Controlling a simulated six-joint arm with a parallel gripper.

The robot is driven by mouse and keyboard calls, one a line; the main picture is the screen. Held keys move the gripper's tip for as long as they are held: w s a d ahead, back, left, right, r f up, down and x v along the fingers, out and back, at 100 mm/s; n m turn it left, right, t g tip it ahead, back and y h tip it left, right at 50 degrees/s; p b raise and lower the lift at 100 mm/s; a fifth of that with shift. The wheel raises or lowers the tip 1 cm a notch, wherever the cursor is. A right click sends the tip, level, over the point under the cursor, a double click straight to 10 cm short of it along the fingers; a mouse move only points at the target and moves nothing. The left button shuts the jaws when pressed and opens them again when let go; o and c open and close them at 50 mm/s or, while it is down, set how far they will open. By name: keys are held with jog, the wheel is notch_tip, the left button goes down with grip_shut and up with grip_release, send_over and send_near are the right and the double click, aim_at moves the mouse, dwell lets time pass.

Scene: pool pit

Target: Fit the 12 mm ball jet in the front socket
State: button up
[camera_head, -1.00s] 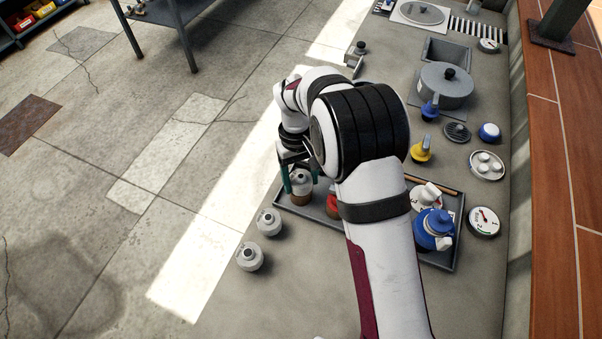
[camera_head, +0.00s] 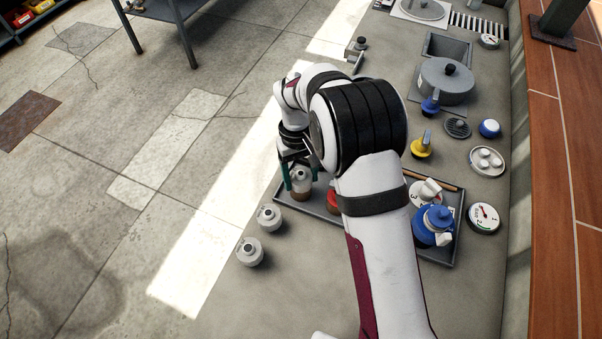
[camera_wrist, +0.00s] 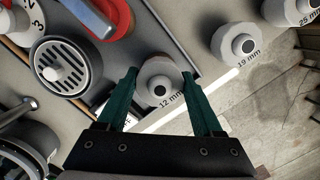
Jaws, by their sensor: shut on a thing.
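The 12 mm ball jet (camera_head: 301,178) is a pale grey knob with a dark hole in its top. In the wrist view the jet (camera_wrist: 160,80) sits between the two green fingers, its "12 mm" label towards the palm. My gripper (camera_head: 301,183) is shut on it at the left edge of the dark tray (camera_head: 388,222). A brown part shows just under the jet; I cannot tell whether it belongs to the jet or to something below. I cannot make out the front socket; my arm hides part of the tray.
The 19 mm jet (camera_wrist: 238,46) and the 25 mm jet (camera_wrist: 292,10) stand outside the tray. A red-rimmed piece (camera_wrist: 95,15) and a round grate (camera_wrist: 62,66) are close to the fingers. A blue valve (camera_head: 433,225) stands in the tray, a gauge (camera_head: 484,219) beside it.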

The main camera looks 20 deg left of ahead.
jog(key=o, duration=1.4)
jog(key=shift+r, duration=2.5)
jog(key=shift+r, duration=2)
